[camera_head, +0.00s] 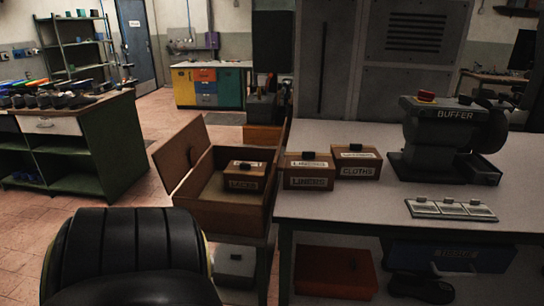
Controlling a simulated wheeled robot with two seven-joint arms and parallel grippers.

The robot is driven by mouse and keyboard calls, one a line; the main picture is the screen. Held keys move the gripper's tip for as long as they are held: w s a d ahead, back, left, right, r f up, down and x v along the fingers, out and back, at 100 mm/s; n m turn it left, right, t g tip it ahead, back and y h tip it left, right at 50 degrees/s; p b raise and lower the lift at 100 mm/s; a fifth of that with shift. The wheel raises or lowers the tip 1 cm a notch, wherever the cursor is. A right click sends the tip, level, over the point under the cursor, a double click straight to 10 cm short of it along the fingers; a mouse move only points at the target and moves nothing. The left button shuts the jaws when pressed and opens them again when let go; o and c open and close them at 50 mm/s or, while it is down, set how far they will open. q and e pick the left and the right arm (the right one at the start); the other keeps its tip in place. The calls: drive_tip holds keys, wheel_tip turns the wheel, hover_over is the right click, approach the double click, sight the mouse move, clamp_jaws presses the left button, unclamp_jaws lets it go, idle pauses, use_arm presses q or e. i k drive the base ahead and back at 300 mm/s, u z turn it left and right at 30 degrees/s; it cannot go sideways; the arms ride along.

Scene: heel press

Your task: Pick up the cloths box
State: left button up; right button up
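The cloths box (344,163) is a small brown wooden box with a white CLOTHS label on its front, another label on top and a dark knob on its lid. It stands upright and closed on the grey workbench (345,218), near the bench's left end. A similar box labelled LINERS (288,173) stands close beside it on the left. Neither of my grippers shows in the head view, and nothing holds the cloths box.
An open wooden crate (205,215) left of the bench holds a box labelled LACES (243,184). A buffer machine (440,135) and a three-part tray (450,209) are on the right. The bench front is clear.

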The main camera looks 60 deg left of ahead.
sight(355, 161)
drive_tip(key=u, duration=2)
drive_tip(key=i, duration=1)
